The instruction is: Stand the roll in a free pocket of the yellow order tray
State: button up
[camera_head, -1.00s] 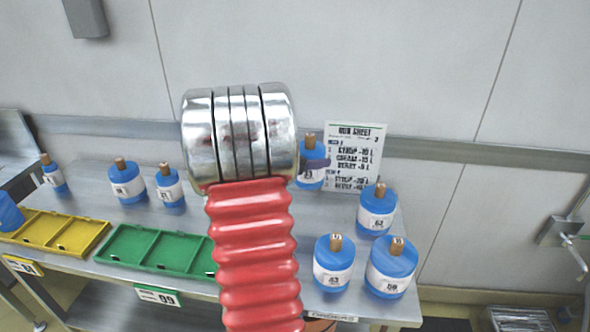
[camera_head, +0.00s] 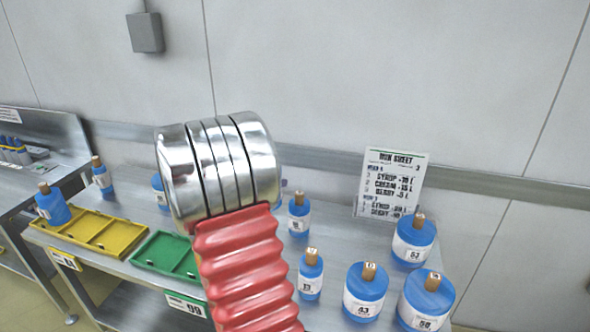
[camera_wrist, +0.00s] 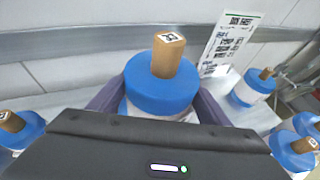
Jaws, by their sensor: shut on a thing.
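My gripper (camera_wrist: 158,103) is shut on a blue roll (camera_wrist: 158,88) in the wrist view, a finger on each side. The roll has a pale label and a wooden core with a marked top, and looks upright. In the head view my red and silver arm hides the held roll and nearly all of the gripper. The yellow order tray (camera_head: 128,252) lies on the bench at the left of the head view. A blue roll (camera_head: 51,208) stands at its left end, and the pockets to the right of it look empty.
A green tray (camera_head: 160,268) lies right of the yellow tray, partly behind my arm. Several labelled blue rolls stand on the right of the bench, including a large one (camera_head: 427,300) at the front. A run sheet (camera_head: 391,182) stands at the back. A wall runs behind.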

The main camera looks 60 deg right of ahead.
jog(key=w+a+f+n+t, duration=0.2)
jog(key=w+a+f, duration=0.4)
jog(key=a, duration=0.5)
jog(key=w+a+f+n+t, duration=0.25)
jog(key=w+a, duration=0.45)
jog(key=a, duration=0.4)
jog(key=w+a+f+n+t, duration=0.15)
jog(key=w+a+f, duration=0.45)
jog(key=a, duration=0.6)
jog(key=s+a+f+n+t+y, duration=0.1)
jog(key=s+a+f+n+t, duration=0.1)
jog(key=a+f, duration=0.4)
jog(key=s+a+f+n+t+y, duration=0.1)
jog(key=s+a+f+t, duration=0.2)
jog(key=a+f, duration=0.3)
jog(key=a, duration=0.5)
jog(key=shift+s+f+n, duration=0.3)
jog(key=shift+f+n, duration=0.05)
jog(key=shift+n, duration=0.05)
jog(key=shift+a, duration=0.15)
